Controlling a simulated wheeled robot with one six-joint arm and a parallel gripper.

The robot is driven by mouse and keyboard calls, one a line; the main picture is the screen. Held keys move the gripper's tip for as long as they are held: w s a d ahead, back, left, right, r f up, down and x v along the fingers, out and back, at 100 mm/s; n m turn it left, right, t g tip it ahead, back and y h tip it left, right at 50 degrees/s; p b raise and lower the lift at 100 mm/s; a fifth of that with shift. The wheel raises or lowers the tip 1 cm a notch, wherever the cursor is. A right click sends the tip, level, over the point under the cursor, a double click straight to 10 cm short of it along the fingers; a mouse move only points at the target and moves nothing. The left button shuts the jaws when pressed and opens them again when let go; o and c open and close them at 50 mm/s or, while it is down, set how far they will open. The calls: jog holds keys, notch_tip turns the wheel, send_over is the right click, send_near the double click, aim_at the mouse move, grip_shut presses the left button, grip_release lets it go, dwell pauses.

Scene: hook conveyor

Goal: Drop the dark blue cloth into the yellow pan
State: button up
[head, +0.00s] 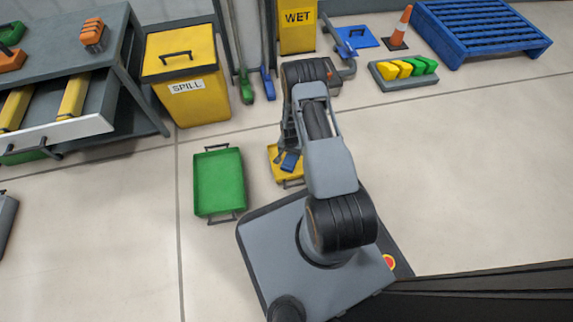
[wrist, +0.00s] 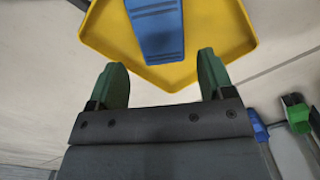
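The yellow pan (head: 292,183) lies on the floor in front of my base, partly hidden by my arm in the head view. It fills the top of the wrist view (wrist: 105,38). The dark blue cloth (head: 290,162) shows over the pan; in the wrist view the ribbed blue cloth (wrist: 156,28) lies within the pan's outline and appears to rest in it. My gripper (wrist: 161,62) points at the pan, with its two green fingers apart. The cloth's near end lies just beyond the fingertips, with gaps on both sides. The cloth's far end is cut off.
A green pan (head: 219,181) lies left of the yellow one. The yellow spill bin (head: 190,95), a grey workbench with an open drawer (head: 60,130) and upright tool handles stand behind. A grey tray of yellow and green blocks (head: 400,80) is at back right. Floor at right is clear.

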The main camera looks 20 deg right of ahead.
jog(key=o, duration=0.3)
notch_tip(320, 180, up, 14)
jog(key=p, duration=0.6)
jog(key=shift+f, duration=0.1)
dwell(0.4)
